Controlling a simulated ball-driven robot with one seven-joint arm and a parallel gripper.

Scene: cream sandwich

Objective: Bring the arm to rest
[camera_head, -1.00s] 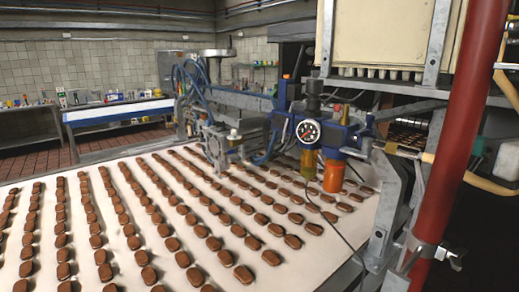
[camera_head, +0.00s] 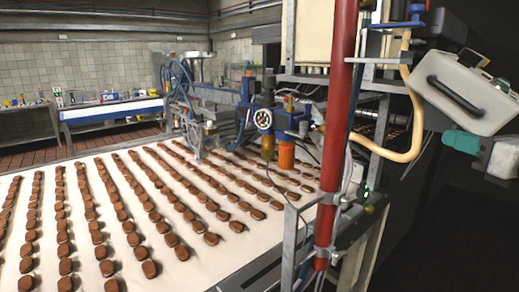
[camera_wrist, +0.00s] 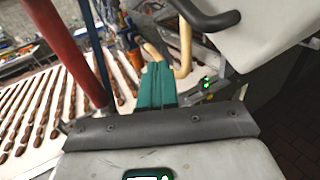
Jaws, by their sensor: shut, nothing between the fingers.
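My gripper (camera_head: 447,138) hangs in the dark space at the right of the head view, right of the red post. Its teal fingers also show in the wrist view (camera_wrist: 156,70). They lie side by side, shut, with nothing between them. They point away from the wrist toward the conveyor machine. I cannot tell how far they are from the yellow hose behind them.
The red post (camera_head: 340,110) and yellow hose (camera_head: 413,115) stand left of my gripper. Beyond lies the white conveyor belt (camera_head: 235,262) with rows of brown biscuits (camera_head: 150,270). The dark floor (camera_head: 450,250) at lower right looks clear.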

